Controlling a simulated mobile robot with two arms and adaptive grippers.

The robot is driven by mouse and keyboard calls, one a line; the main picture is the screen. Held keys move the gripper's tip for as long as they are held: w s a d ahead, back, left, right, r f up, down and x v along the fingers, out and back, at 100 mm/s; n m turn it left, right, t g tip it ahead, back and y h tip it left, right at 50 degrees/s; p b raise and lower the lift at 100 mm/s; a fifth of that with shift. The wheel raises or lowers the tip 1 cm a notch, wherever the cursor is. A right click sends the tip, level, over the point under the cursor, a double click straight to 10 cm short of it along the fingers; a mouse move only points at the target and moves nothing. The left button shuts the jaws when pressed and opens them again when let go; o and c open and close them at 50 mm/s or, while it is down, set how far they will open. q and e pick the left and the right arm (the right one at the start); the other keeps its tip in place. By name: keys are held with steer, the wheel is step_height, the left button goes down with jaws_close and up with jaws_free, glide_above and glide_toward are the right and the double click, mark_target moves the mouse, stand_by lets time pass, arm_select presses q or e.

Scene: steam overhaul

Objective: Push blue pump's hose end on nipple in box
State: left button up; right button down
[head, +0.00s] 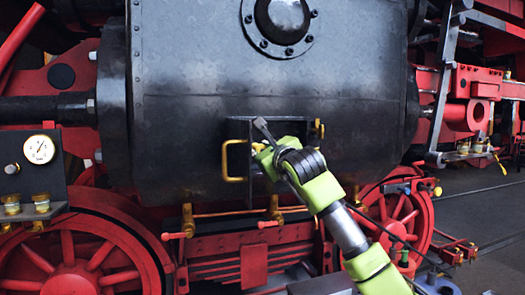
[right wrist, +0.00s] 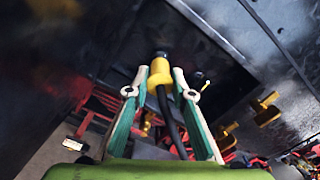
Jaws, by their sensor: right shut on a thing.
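My right gripper (head: 264,148) is at the mouth of a dark box (head: 240,128) low on the black cylinder. In the right wrist view my right gripper (right wrist: 160,78) is shut on the yellow hose end (right wrist: 158,72), with a black hose (right wrist: 170,118) hanging from it between the fingers. A dark round piece shows just beyond the hose end; I cannot tell whether it is the nipple or whether they touch. A bluish object, perhaps the blue pump (head: 436,284), shows at the lower right, partly cut off. My left gripper is not in view.
A brass handle (head: 234,160) stands out just left of the box. Brass cocks (head: 188,220) hang below the cylinder. Red wheels (head: 75,260) are on both sides. A pressure gauge (head: 39,149) is at the far left. Floor (head: 490,215) is open at the right.

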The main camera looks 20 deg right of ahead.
steer(key=shift+w+r, duration=0.1)
steer(key=shift+r, duration=0.1)
steer(key=c, duration=1.7)
jaws_free()
steer(key=shift+f, duration=0.1)
steer(key=shift+f, duration=0.1)
